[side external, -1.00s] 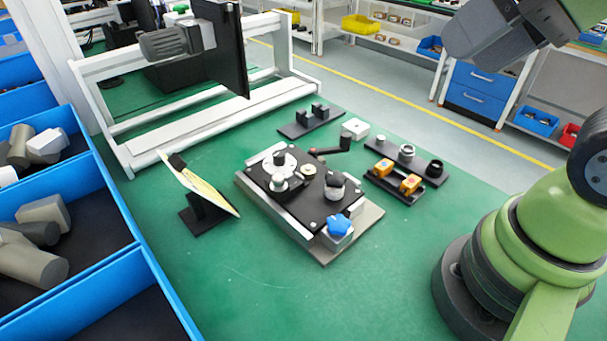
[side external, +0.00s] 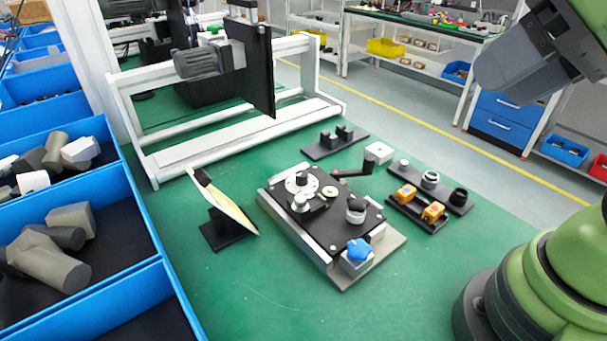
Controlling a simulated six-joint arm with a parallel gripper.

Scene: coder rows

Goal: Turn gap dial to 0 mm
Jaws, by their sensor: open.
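The coder fixture (side external: 322,251), a black plate with silver rails on a beige base, sits on the green table in the side external view. On it are a white graduated disc (side external: 297,181), a small knob with a pale cap (side external: 300,203), a black-and-silver round knob (side external: 356,211) and a blue star knob (side external: 359,249). Which is the gap dial, and its reading, are too small to tell. My gripper (side external: 496,73) is the grey end of my arm at the upper right, high above the table. It is open, apart from the fixture; its fingertips are hard to make out.
A tilted yellow sheet on a black stand (side external: 228,208) stands left of the fixture. A rack with orange blocks (side external: 432,212), a rack of round parts (side external: 430,179) and a white block (side external: 379,153) lie to the right. Blue bins (side external: 150,285) line the left. The front table is clear.

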